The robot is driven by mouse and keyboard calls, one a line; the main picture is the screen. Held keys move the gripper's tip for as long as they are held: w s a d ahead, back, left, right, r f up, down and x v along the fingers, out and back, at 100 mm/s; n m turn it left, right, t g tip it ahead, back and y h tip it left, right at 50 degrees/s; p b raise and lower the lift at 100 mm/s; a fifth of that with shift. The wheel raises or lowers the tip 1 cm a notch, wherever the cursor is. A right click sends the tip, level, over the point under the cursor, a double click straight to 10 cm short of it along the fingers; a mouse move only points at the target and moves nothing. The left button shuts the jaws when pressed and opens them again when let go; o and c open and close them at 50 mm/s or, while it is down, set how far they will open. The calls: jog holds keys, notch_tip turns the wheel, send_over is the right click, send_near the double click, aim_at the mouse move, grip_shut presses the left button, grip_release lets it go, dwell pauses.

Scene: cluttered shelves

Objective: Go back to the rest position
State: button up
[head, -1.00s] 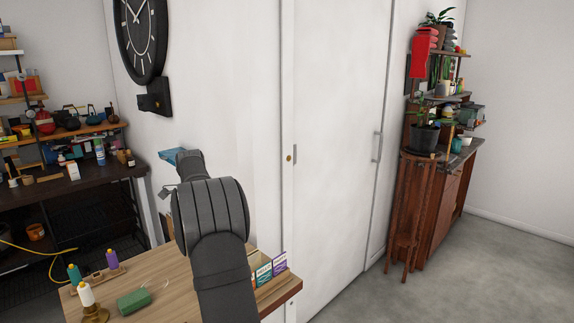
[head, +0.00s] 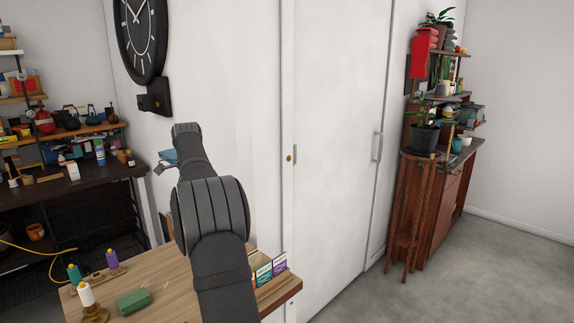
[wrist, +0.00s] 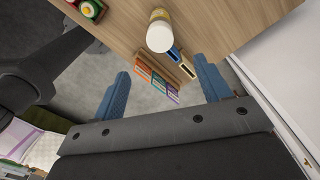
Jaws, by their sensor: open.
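My gripper (wrist: 162,88) is open in the wrist view, with its two blue fingers wide apart and nothing held between them. In the head view my arm rises in front of the wooden table, and only a blue bit of the gripper (head: 168,156) shows to the left of the arm, mostly hidden behind it. The gripper is above the table's height, near the white wall.
The wrist view shows a pale-lidded jar (wrist: 160,35). A dark shelf stands left, a brown cabinet (head: 440,210) right. Floor at right is clear.

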notch_tip(320, 180, down, 12)
jog(key=shift+f, duration=0.1)
jog(key=shift+r, duration=1.7)
notch_tip(320, 180, up, 13)
jog(key=shift+r, duration=0.2)
dwell(0.3)
jog(key=shift+f, duration=0.15)
jog(key=shift+f, duration=8.4)
notch_tip(320, 180, up, 13)
